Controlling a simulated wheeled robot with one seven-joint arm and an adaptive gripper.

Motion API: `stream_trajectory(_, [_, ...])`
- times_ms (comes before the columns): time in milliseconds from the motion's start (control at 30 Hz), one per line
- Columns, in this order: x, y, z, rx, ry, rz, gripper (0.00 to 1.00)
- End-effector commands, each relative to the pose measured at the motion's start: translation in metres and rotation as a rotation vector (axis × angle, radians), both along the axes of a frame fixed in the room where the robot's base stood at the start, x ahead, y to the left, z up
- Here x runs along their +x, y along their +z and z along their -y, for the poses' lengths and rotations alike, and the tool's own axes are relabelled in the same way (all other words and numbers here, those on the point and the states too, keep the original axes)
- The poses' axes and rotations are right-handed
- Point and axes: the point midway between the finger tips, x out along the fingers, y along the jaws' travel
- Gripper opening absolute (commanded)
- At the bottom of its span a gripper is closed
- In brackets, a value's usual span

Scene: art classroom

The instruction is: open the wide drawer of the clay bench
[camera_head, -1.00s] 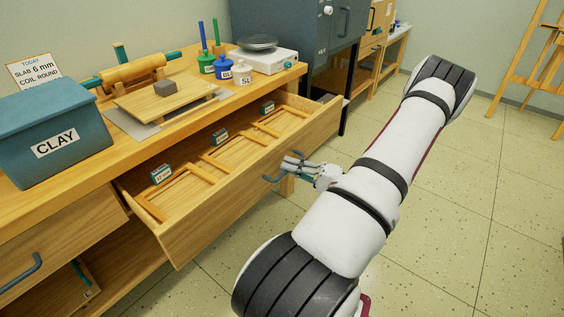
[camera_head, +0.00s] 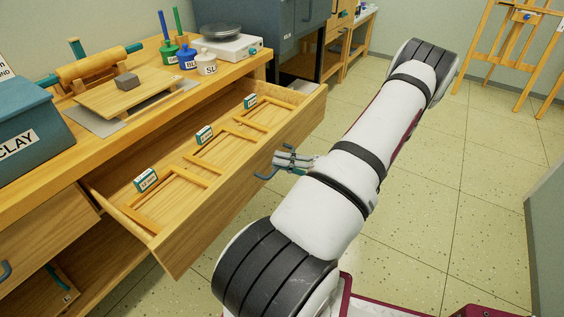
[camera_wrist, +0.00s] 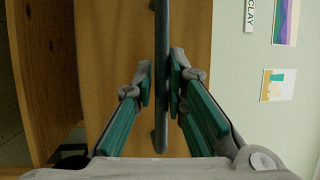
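The wide drawer (camera_head: 225,188) of the wooden clay bench (camera_head: 28,203) stands pulled well out, with its inside in view. Its blue-grey bar handle (camera_head: 265,176) is on the front panel. My gripper (camera_head: 286,159) is at this handle. In the wrist view the handle (camera_wrist: 160,30) runs upright between the two fingers of my gripper (camera_wrist: 160,83), which are closed in close on both sides of it.
Wooden dividers and small labelled boxes (camera_head: 204,135) lie in the drawer. A clay bin (camera_head: 30,140), a rolling pin (camera_head: 95,66), jars and a scale (camera_head: 222,45) stand on the bench top. The tiled floor (camera_head: 420,220) at right is clear up to an easel (camera_head: 505,50).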

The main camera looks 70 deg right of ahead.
Motion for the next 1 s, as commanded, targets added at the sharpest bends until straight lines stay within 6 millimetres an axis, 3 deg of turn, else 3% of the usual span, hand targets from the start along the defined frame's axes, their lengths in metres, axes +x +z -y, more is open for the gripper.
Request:
stream_trajectory(467, [-0.006,-0.001,0.001,0.0,0.0,0.002,0.3])
stream_trajectory(1000, [-0.1,-0.018,0.017,0.001,-0.002,0.001,0.3])
